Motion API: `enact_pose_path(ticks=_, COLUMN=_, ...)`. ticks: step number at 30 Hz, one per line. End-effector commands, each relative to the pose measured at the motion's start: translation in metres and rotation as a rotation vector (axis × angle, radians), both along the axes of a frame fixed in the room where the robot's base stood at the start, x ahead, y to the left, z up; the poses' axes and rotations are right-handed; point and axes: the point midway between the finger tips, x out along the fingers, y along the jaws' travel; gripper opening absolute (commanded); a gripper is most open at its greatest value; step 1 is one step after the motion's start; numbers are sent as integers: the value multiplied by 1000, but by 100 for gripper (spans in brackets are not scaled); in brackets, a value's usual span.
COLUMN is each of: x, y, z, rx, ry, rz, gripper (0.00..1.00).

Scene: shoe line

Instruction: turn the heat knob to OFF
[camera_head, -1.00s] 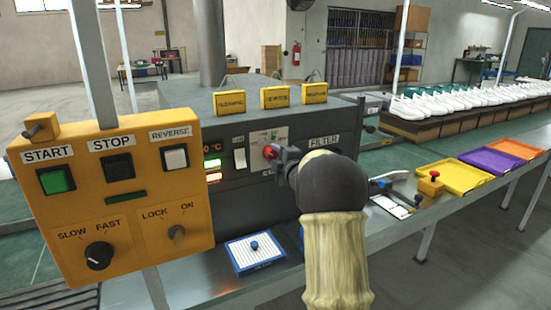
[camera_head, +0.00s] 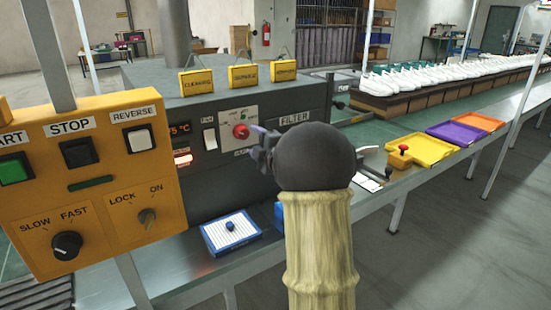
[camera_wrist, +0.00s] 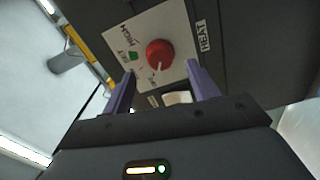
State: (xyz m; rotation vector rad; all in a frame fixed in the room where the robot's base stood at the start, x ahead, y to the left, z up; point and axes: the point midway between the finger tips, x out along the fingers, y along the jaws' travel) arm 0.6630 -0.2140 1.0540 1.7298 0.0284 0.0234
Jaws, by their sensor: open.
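The red heat knob (camera_head: 240,131) sits on a pale dial plate (camera_head: 239,117) on the dark machine front. In the wrist view the knob (camera_wrist: 160,52) shows a white pointer line toward the partly hidden label at the plate's lower edge. The HIGH label and a green mark lie to its left. In the head view my gripper (camera_head: 262,143) is just right of the dial.
The yellow control box (camera_head: 95,190) with START, STOP and REVERSE buttons stands at left. A temperature display (camera_head: 180,129) reads about 75 °C, with a red light below. A white switch (camera_head: 210,140) is left of the dial. A blue-framed tray (camera_head: 230,233) lies below.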

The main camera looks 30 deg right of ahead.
Motion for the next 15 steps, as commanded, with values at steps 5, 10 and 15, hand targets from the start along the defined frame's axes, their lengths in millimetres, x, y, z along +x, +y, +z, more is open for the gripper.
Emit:
enact_pose_path(ticks=5, x=-38, y=-2, z=0, rx=0, ry=-1, rz=-2, gripper=59)
enact_pose_path(ticks=10, x=-72, y=-3, z=0, rx=0, ry=-1, rz=-2, gripper=59)
enact_pose_path(ticks=15, x=-101, y=-4, z=0, rx=0, ry=-1, rz=-1, gripper=59)
